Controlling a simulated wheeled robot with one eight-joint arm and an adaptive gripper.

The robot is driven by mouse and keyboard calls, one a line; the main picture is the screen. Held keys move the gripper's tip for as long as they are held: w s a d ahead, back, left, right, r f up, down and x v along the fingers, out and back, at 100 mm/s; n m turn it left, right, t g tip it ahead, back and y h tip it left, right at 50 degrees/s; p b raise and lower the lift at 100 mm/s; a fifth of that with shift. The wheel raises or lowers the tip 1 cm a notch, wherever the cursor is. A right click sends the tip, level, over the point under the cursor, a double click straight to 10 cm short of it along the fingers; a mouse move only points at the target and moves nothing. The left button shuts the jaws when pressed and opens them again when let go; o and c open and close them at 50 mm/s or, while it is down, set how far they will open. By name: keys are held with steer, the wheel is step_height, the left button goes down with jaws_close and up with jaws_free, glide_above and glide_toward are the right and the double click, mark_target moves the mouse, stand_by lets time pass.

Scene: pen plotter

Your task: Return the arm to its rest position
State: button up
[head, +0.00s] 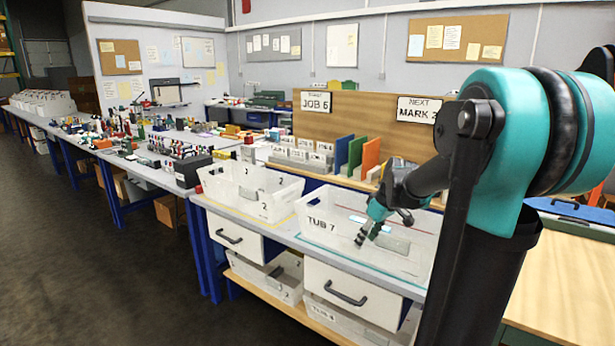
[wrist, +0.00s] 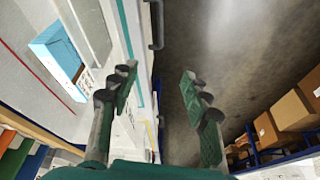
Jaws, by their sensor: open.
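My arm rises at the right of the head view, teal and black, and reaches left over the bench. My gripper (head: 367,232) hangs over the tub marked TUB 7 (head: 310,232), its fingers pointing down and left. In the wrist view my gripper (wrist: 160,90) has its two green-padded fingers wide apart with nothing between them. A grey block (head: 393,244) lies in the tub just right of the fingers, apart from them. A light blue piece (head: 372,224) lies behind the gripper; it cannot be told whether the fingers touch anything below.
A white tub marked 2 (head: 250,190) stands left of TUB 7. Wooden board with JOB and MARK signs (head: 370,125) stands behind, with upright coloured panels (head: 356,155). Drawers (head: 350,285) front the bench. Cardboard boxes (wrist: 290,115) sit on a shelf. The floor at left is clear.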

steer(key=s+f+m+h, duration=0.1)
steer(key=s+f+m, duration=0.3)
steer(key=s, duration=0.6)
steer(key=s+f+m+t+h, duration=0.1)
steer(key=s+f+m, duration=0.2)
steer(key=s+f, duration=0.5)
steer(key=s, duration=0.2)
steer(key=shift+s+d+f+m+h, duration=0.15)
steer(key=shift+s+d+m+h, duration=0.15)
steer(key=shift+s+d+m, duration=0.1)
